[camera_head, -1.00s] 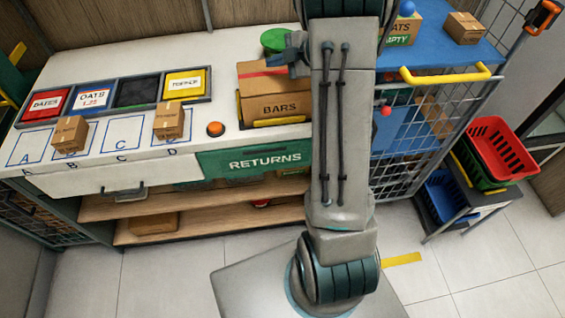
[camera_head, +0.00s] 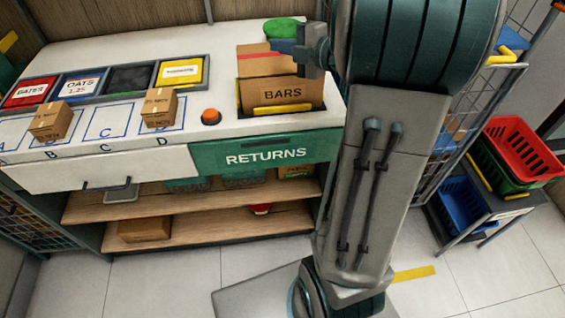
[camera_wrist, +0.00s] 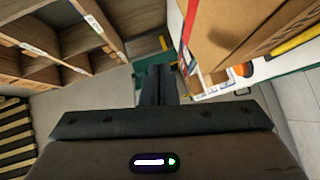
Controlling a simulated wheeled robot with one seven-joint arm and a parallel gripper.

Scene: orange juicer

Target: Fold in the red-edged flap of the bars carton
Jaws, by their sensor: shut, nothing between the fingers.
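The brown bars carton (camera_head: 285,94) stands on the returns counter with its BARS label facing me. A brown panel with a red stripe, which looks like the red-edged flap (camera_head: 262,60), stands raised at the carton's top. In the wrist view, brown cardboard (camera_wrist: 235,25) fills the upper right, with a red strip (camera_wrist: 190,38) along its left edge. My gripper (camera_head: 284,46) is at the upper right of the carton, close to the raised panel. Its fingers (camera_wrist: 158,72) are together and empty in the wrist view. I cannot tell whether they touch the flap.
A green round object (camera_head: 281,28) is behind the carton. An orange button (camera_head: 211,117) and two small boxes (camera_head: 50,121) (camera_head: 159,107) are to its left on the counter. Labelled bins (camera_head: 82,86) line the back.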

